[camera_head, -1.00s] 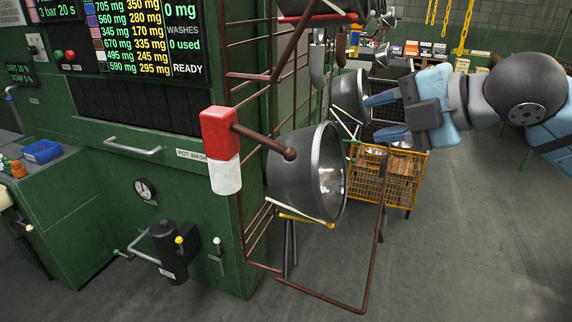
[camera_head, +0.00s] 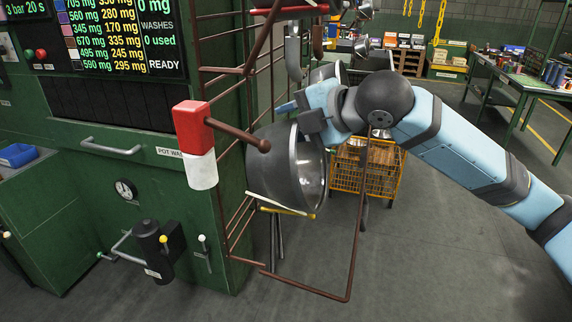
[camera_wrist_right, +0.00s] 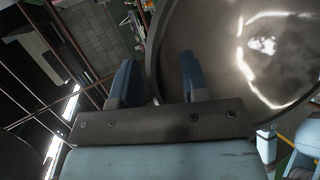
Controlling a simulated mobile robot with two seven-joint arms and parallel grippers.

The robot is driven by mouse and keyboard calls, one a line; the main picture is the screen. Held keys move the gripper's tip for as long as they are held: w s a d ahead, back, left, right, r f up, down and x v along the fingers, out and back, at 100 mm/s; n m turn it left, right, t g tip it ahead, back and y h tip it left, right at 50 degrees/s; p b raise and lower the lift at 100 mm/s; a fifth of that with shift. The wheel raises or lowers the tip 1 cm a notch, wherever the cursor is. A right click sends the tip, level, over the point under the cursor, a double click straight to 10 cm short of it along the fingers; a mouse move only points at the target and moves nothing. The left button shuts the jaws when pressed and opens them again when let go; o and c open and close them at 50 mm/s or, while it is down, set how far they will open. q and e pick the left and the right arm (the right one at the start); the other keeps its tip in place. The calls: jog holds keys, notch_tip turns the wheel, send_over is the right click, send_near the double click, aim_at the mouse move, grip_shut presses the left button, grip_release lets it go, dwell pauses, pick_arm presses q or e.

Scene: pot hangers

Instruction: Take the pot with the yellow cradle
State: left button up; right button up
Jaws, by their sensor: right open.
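The large grey metal pot (camera_head: 285,170) hangs tilted on the brown rack, its open mouth facing right. Under it is a cradle (camera_head: 285,209) with a yellow bar and a pale bar. My right gripper (camera_head: 294,108) is at the pot's upper edge, with my wrist hiding part of the rim. In the right wrist view my right gripper (camera_wrist_right: 158,78) is open, and the pot rim (camera_wrist_right: 151,65) passes between its fingers in the picture. I cannot tell whether either finger touches it. My left gripper is not in view.
Another pot (camera_head: 324,73) hangs behind, partly hidden by my arm. A red-and-white block (camera_head: 194,140) with a brown bar juts out left of the pot. Brown rack rails (camera_head: 352,245) frame the right side. An orange wire cart (camera_head: 362,177) stands behind. The floor at right is clear.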

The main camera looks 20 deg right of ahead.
jog(key=shift+w+a+f, duration=0.15)
jog(key=shift+w+a, duration=0.05)
jog(key=shift+w, duration=0.05)
grip_shut()
